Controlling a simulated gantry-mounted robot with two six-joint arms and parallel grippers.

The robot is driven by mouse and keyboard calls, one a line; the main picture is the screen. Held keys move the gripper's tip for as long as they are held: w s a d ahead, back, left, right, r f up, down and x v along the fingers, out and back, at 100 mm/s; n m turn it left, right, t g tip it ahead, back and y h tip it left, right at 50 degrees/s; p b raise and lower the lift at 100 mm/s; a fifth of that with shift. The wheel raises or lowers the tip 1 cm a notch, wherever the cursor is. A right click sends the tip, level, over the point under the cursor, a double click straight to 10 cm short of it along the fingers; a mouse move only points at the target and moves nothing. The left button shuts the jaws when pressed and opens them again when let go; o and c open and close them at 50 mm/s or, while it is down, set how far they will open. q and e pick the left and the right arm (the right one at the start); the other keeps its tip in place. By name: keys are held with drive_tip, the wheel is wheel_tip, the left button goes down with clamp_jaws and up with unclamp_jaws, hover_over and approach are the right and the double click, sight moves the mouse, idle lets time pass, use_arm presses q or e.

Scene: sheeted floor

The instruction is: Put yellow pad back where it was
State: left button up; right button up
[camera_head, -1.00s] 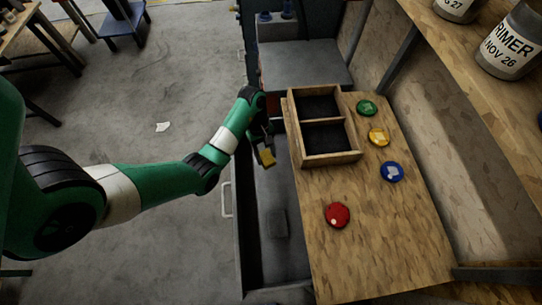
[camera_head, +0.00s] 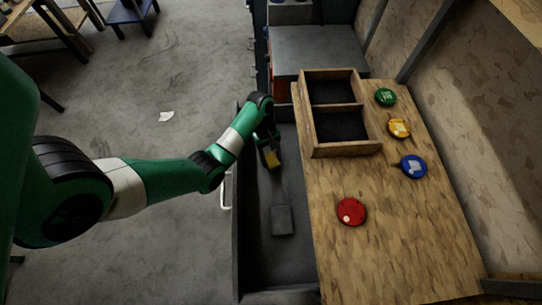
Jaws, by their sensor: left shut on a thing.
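My left gripper (camera_head: 270,155) hangs over the open grey drawer (camera_head: 262,258), left of the wooden bench top. It is shut on the yellow pad (camera_head: 272,159), which shows as a small yellow block at its fingertips. The pad is inside the drawer's outline; I cannot tell its height above the drawer floor. A dark grey block (camera_head: 282,220) lies in the drawer, nearer than the gripper. My right gripper is not in view.
A wooden two-compartment box (camera_head: 346,149) stands on the bench top (camera_head: 400,245). Round green (camera_head: 385,97), yellow (camera_head: 400,128), blue (camera_head: 413,166) and red (camera_head: 351,211) pieces lie on the bench. The drawer's near part is free around the grey block.

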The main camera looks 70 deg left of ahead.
use_arm(q)
drive_tip(key=shift+f, duration=0.1)
drive_tip(key=shift+f, duration=0.2)
drive_tip(key=o, duration=1.2)
drive_tip(key=shift+r, duration=0.15)
drive_tip(key=shift+r, duration=0.2)
drive_tip(key=p+v, duration=0.8)
drive_tip(key=v, duration=0.3)
drive_tip(key=shift+a+r+p, duration=0.15)
drive_tip(key=shift+r+p, duration=0.2)
